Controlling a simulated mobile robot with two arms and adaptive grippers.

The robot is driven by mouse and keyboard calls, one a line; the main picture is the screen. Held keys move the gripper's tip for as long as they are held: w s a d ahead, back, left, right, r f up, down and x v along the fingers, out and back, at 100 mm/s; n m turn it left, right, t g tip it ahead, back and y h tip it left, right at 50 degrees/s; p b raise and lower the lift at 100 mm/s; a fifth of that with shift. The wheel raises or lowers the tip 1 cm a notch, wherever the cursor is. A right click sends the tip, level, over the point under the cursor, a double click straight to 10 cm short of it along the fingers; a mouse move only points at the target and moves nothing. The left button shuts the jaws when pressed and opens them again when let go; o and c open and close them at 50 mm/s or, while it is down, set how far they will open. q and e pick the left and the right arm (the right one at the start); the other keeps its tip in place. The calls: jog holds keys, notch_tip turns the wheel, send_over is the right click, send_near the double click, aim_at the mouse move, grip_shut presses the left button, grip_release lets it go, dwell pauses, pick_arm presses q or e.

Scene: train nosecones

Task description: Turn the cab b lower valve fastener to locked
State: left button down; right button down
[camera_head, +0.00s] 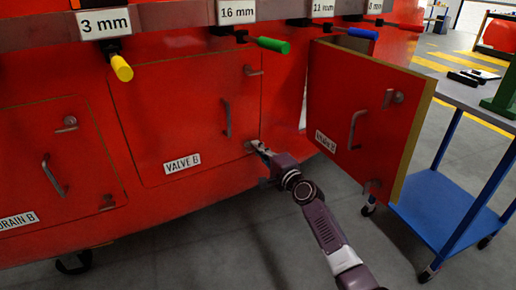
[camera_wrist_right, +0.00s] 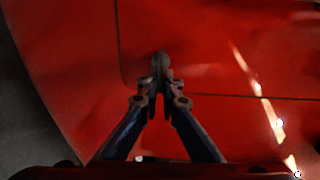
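The closed red VALVE B panel (camera_head: 190,110) is in the middle of the head view, with its door handle (camera_head: 227,118) at its right. Its upper fastener (camera_head: 253,71) sits at the top right corner. The lower fastener (camera_head: 249,147) is at the bottom right corner, partly hidden by my right gripper (camera_head: 259,146). In the right wrist view, the fingers of my right gripper (camera_wrist_right: 160,88) come together on the small grey lower fastener (camera_wrist_right: 161,62). Its exact angle is hard to tell in the dark picture. My left gripper is not in view.
A red door (camera_head: 355,115) stands open to the right of the panel. A blue trolley (camera_head: 450,205) stands beyond it. Several coloured tools, including a yellow one (camera_head: 121,68) and a green one (camera_head: 272,45), stick out from the rack above. The DRAIN B panel (camera_head: 45,150) is at the left.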

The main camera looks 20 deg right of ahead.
dwell(0.3)
jog(key=c, duration=2.2)
grip_release()
jog(key=shift+o, duration=0.2)
jog(key=shift+s, duration=0.1)
jog(key=v, duration=1.2)
